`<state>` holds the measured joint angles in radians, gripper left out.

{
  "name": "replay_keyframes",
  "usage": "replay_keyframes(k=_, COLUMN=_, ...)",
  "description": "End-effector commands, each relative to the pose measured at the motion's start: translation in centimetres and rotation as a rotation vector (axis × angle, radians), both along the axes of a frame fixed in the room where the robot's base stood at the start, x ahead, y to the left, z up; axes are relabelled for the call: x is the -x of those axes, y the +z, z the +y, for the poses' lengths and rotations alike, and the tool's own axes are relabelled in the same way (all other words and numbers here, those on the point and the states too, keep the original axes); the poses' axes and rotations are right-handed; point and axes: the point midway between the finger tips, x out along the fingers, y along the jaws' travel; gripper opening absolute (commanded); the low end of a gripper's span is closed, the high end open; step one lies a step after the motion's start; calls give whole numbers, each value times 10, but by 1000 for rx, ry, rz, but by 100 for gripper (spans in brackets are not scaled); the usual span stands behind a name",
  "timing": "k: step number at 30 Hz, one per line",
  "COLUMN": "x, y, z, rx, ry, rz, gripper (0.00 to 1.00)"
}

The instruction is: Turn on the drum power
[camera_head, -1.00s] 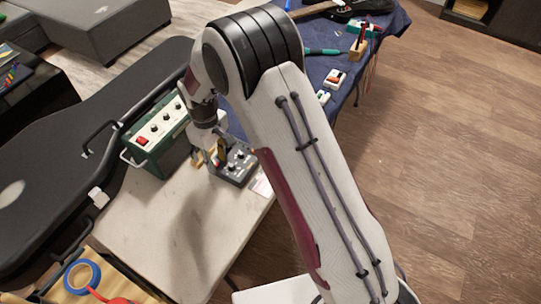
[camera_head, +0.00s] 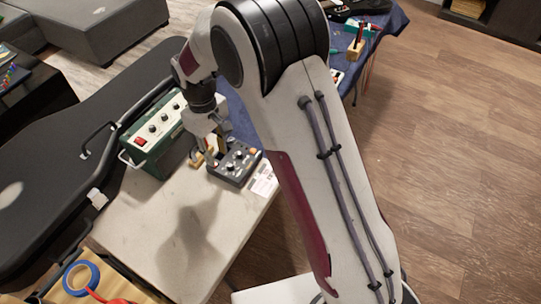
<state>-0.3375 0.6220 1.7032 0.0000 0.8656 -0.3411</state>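A dark grey box with several knobs (camera_head: 232,168), which looks like the drum unit, sits on the pale table. A small orange spot shows at its upper right corner. My gripper (camera_head: 212,155) points down at the box's upper left edge and hides part of it. I cannot tell whether the fingers touch the box or hover over it, nor how far apart they are. A green box with a cream panel (camera_head: 152,160) stands just left of the gripper. It has a red switch (camera_head: 140,141) and several dark knobs.
A black guitar case (camera_head: 60,170) lies along the left. Blue tape (camera_head: 81,279) is at the lower left. A paper label (camera_head: 264,180) lies right of the grey box. The front of the pale table (camera_head: 165,235) is clear. A blue-covered bench (camera_head: 385,22) is behind my arm.

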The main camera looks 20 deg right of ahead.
Motion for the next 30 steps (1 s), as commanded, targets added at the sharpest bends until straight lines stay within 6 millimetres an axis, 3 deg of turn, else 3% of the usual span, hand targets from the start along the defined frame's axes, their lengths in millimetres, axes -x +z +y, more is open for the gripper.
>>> replay_keyframes(k=9, x=31, y=13, z=-15, rx=13, ry=-80, rz=25, gripper=28)
replay_keyframes(k=30, x=71, y=59, z=-44, rx=8, ry=-204, rz=0, gripper=28)
